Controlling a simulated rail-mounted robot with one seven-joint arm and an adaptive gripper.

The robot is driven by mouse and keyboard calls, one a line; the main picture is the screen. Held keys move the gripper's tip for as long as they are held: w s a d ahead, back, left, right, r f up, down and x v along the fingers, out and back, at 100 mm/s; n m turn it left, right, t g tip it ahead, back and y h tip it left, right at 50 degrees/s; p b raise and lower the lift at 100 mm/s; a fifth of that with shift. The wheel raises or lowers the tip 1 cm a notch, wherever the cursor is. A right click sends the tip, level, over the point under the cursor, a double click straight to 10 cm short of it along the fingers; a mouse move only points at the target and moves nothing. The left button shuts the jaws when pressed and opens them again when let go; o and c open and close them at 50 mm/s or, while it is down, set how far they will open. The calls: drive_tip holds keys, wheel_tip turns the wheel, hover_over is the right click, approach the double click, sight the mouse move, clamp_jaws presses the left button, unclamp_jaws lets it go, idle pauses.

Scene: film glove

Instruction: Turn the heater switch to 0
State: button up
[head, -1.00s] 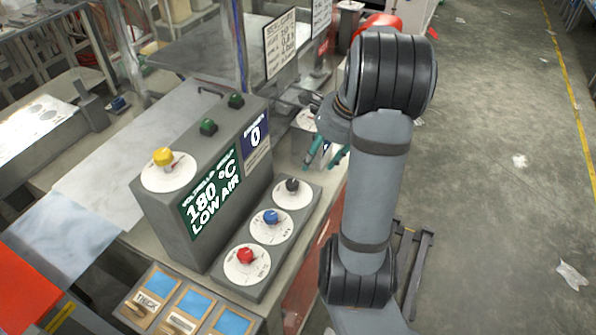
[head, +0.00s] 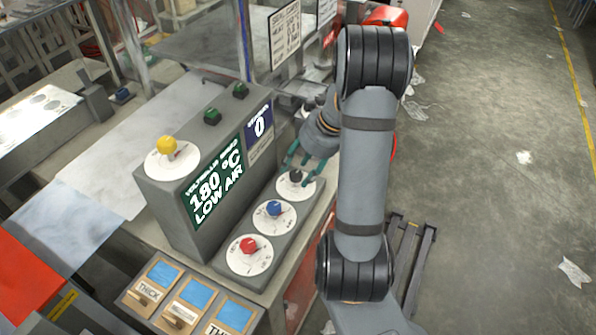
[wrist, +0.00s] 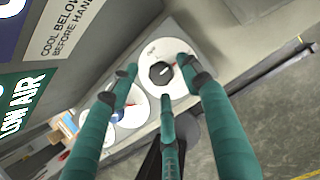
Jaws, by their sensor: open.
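A control box (head: 165,215) has a green screen (head: 212,187) reading 180 °C, LOW AIR and a blue sign (head: 259,127) showing 0. A low panel beside it carries a black knob (head: 295,177), a blue knob (head: 274,208) and a red knob (head: 249,244) on white dials. A yellow knob (head: 167,145) sits on top of the box. I cannot read which is the heater switch. My gripper (head: 299,168), with teal fingers, is open over the black knob. In the wrist view, the black knob (wrist: 161,72) sits between the spread fingertips; contact is unclear.
Two green buttons (head: 212,116) are on top of the box. A white sign (head: 284,34) stands behind. The floor at right is mostly open, with scraps of litter.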

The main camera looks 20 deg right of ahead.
drive_tip(key=shift+x, duration=0.75)
drive_tip(key=c, duration=0.3)
drive_tip(key=shift+w+r, duration=0.1)
drive_tip(key=shift+r, duration=0.05)
drive_tip(key=c, duration=0.8)
